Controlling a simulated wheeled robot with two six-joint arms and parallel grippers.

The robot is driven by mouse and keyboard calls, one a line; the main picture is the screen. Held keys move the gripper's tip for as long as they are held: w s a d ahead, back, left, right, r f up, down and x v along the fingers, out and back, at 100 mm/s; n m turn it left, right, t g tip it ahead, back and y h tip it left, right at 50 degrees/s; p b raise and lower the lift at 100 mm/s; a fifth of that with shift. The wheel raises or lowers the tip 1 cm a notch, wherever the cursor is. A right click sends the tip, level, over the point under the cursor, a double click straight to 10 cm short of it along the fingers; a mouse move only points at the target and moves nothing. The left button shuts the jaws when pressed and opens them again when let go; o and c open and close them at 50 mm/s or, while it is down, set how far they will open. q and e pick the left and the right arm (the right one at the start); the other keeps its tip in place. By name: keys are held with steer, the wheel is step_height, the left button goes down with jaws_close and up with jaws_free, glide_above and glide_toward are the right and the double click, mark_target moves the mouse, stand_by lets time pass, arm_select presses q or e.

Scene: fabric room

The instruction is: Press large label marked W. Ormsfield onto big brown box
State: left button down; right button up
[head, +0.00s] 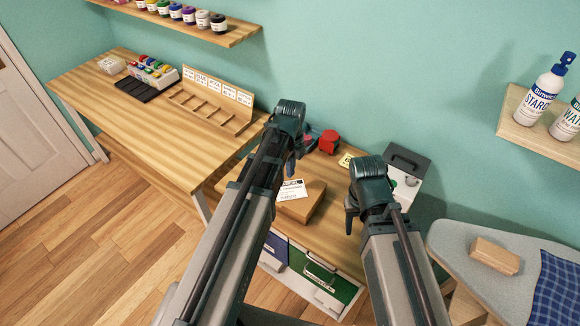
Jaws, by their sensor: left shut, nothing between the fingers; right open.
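The big brown box (309,207) lies on the lower wooden desk between my two arms. A white label (291,190) with dark print lies over the left part of its top; the name on it is too small to read, and I cannot tell whether it is stuck flat. My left gripper (290,168) is shut and empty, pointing down just above the label's far edge. My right gripper (350,222) is open and empty, to the right of the box. My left arm hides the desk to the left of the box.
A red object (328,142), a yellow note (346,160) and a grey device with a dark lid (408,165) stand behind. Green and blue fronts (318,272) are below the desk's front edge. An ironing board (470,262) with a wooden block (495,256) is at right.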

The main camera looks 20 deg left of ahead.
mark_target(290, 190)
arm_select(q)
steer(key=shift+f+b, duration=3)
steer(key=shift+f, duration=0.2)
steer(key=shift+f, duration=0.2)
steer(key=shift+f+b, duration=0.5)
steer(key=shift+b, duration=0.25)
steer(key=shift+f, duration=0.1)
step_height(290, 190, up, 7)
steer(key=p, duration=0.7)
